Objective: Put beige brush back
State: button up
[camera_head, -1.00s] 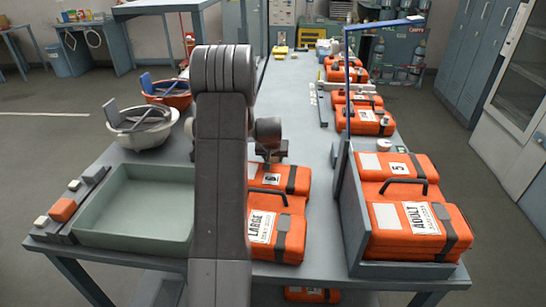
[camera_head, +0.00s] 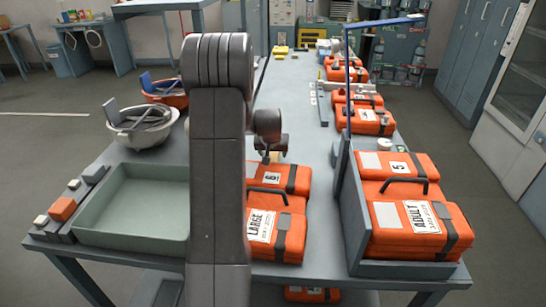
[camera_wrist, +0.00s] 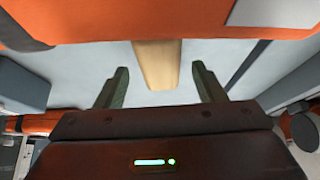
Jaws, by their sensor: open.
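The beige brush (camera_wrist: 157,62) shows in the wrist view as a plain beige bar on the grey table. Its near end lies between the two fingertips of my gripper (camera_wrist: 160,80), with a gap on each side. The fingers are open and hold nothing. The brush's far end is cut off by an orange case edge. In the head view, a small beige piece (camera_head: 275,157) shows just behind the front orange cases, by my gripper (camera_head: 270,153), which is partly hidden by my arm.
Orange cases (camera_head: 278,222) stand right in front of the gripper. A grey upright rack (camera_head: 349,215) with more cases is at right. A green-grey tray (camera_head: 180,241), small blocks (camera_head: 62,209), a pale bowl (camera_head: 146,138) and an orange bowl (camera_head: 181,101) are at left.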

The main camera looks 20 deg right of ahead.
jog(key=v, duration=0.8)
jog(key=shift+r+b, duration=0.2)
jog(key=shift+b, duration=0.15)
